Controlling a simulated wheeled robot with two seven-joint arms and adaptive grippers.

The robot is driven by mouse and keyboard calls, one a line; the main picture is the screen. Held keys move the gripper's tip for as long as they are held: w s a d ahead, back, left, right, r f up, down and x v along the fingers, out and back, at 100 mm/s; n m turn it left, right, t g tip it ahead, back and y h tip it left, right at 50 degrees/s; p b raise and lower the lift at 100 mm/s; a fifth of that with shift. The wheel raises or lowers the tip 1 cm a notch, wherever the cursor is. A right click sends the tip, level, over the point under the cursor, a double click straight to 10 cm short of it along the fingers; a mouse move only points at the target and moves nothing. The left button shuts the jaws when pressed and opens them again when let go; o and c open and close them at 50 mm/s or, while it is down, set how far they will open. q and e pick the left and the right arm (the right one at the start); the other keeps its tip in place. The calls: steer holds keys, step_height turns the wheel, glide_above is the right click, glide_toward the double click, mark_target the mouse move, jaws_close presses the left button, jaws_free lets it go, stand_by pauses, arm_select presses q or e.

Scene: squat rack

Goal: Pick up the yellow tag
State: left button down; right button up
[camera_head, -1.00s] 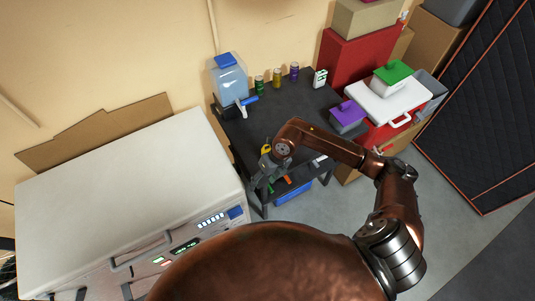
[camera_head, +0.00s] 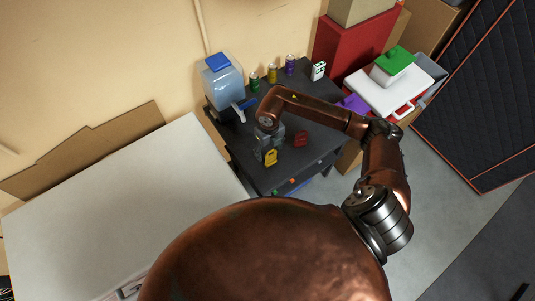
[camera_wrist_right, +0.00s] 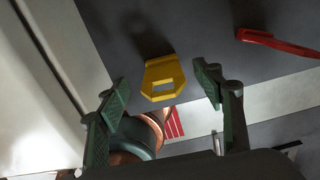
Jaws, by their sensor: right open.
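The yellow tag (camera_head: 271,157) lies on the dark tabletop near its front edge. It has a rectangular slot, seen in the right wrist view (camera_wrist_right: 163,70). My right gripper (camera_head: 267,142) is just beside and above the tag in the head view, and the arm hides part of the table there. In the right wrist view, the open fingers (camera_wrist_right: 163,92) stand on either side of the tag with gaps to both, and nothing is held. I cannot tell how high the fingertips are above the table. My left gripper is not in view.
A red tag-like item (camera_head: 300,139) lies to the right of the yellow tag. A water dispenser (camera_head: 222,80) and several small cans (camera_head: 272,74) stand at the back of the table (camera_head: 318,98). A large pale machine (camera_head: 120,200) stands close on the left.

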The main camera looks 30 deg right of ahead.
mark_target(271, 161)
steer(key=shift+s+d+f, duration=0.1)
steer(key=shift+s+f, duration=0.05)
steer(key=shift+f, duration=0.5)
steer(key=shift+s+d+f, duration=0.1)
steer(key=shift+s+f, duration=0.05)
steer(key=shift+f, duration=0.75)
steer(key=f, duration=0.3)
steer(key=shift+s+a+f, duration=0.1)
steer(key=shift+s+f, duration=0.1)
steer(key=shift+f, duration=0.45)
steer(key=c, duration=0.6)
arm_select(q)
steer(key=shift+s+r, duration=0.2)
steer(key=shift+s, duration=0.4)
arm_select(e)
steer(key=c, duration=0.4)
